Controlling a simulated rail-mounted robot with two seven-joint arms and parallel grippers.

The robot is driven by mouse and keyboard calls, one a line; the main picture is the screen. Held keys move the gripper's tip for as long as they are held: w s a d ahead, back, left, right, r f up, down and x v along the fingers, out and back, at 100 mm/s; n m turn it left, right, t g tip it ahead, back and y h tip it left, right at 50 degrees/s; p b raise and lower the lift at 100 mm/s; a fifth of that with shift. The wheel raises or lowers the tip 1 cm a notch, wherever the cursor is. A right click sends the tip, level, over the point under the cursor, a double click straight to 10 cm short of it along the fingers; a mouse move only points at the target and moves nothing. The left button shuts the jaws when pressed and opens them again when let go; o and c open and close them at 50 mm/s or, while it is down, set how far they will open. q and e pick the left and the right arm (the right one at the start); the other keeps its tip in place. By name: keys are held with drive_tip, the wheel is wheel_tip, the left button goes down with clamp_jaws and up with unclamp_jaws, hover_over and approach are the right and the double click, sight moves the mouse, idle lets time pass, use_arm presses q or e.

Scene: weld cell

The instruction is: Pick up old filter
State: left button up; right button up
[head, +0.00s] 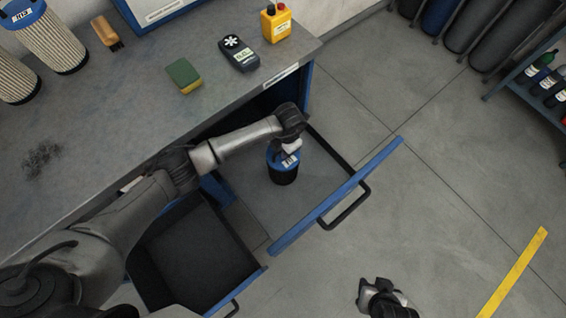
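A dark cylindrical filter with a blue top and a white label (284,174) stands upright in the open right-hand drawer (245,185), near its back. My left arm reaches over the bench edge, and my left gripper (287,153) is right at the top of this filter, pointing down. Its fingers are small and partly hidden by the wrist, so I cannot tell whether they grip the filter. My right gripper (377,292) is low over the floor, away from the drawers. Its fingers are too unclear to show if they are open.
Two pale pleated filters with blue tops (50,38) are on the bench (140,95) at upper left. A sponge (183,76), a dark meter (239,54) and a yellow bottle (275,24) are on the bench. A second open drawer (190,250) looks empty.

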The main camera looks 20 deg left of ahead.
use_arm(q)
clamp_jaws()
drive_tip(key=shift+r, duration=0.1)
idle(0.9)
